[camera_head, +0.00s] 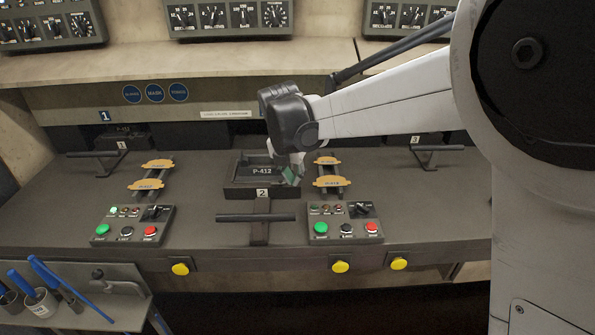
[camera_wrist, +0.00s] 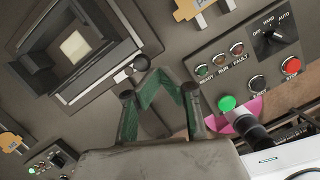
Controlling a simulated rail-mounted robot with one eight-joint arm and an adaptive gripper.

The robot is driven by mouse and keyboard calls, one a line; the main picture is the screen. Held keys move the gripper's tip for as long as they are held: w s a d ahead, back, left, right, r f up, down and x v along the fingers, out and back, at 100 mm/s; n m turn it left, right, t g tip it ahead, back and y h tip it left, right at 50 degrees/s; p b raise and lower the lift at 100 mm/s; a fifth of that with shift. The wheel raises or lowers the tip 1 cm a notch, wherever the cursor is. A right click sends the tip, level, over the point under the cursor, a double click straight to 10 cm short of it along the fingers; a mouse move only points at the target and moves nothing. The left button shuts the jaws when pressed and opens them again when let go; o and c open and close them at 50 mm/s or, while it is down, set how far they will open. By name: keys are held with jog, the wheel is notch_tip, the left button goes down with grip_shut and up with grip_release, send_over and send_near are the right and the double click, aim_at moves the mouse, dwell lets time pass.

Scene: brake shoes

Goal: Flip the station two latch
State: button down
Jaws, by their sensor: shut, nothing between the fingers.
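The station two latch (camera_head: 240,218) is a dark T-shaped handle, lying low toward the front of the bench, below the "2" label. The station two fixture (camera_head: 235,191) is a dark square frame marked P-412 behind it. My gripper (camera_head: 291,178) hangs over the right side of this fixture, behind and right of the latch bar, and is not touching the bar. In the wrist view, its green-sided fingers (camera_wrist: 155,82) meet at the tips with nothing between them. A square recessed frame (camera_wrist: 45,62) shows at upper left there.
Control boxes stand left (camera_head: 133,226) and right (camera_head: 345,223) of the latch. Yellow brake shoes rest on racks at left (camera_head: 146,184) and right (camera_head: 333,182). Other T-handles stand at stations one (camera_head: 92,154) and three (camera_head: 437,148). Bench around the latch bar is clear.

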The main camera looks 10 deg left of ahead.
jog(key=shift+w, duration=0.1)
jog(key=shift+s+d+f, duration=0.15)
jog(key=shift+s+d, duration=0.15)
jog(key=shift+s, duration=0.1)
jog(key=s, duration=0.1)
jog(key=s+d, duration=0.1)
jog(key=shift+s+f+b, duration=0.3)
jog(key=shift+s+b, duration=0.05)
jog(key=shift+b, duration=0.05)
jog(key=d+v, duration=0.1)
jog(key=v, duration=0.9)
jog(key=shift+d+p, duration=0.25)
jog(key=shift+p, duration=0.15)
jog(key=s+d+r+m+t, duration=0.15)
jog(key=s+d+m, duration=0.25)
jog(key=d+m, duration=0.5)
jog(key=s+d+r+m, duration=0.2)
jog(key=s+d+m, duration=0.2)
jog(key=d+m, duration=0.5)
jog(key=s+d+f+m+t, duration=0.1)
jog(key=s+d+f+m, duration=0.1)
jog(key=s+d+m, duration=0.4)
jog(key=s+d+f+m+t, duration=0.2)
jog(key=s+d+f+m, duration=0.1)
jog(key=s+d+m, duration=0.3)
jog(key=d+m, duration=0.2)
jog(key=m, duration=0.1)
jog(key=shift+s+d+f+m, duration=0.2)
jog(key=shift+s+f+m, duration=0.1)
jog(key=shift+f+m, duration=0.1)
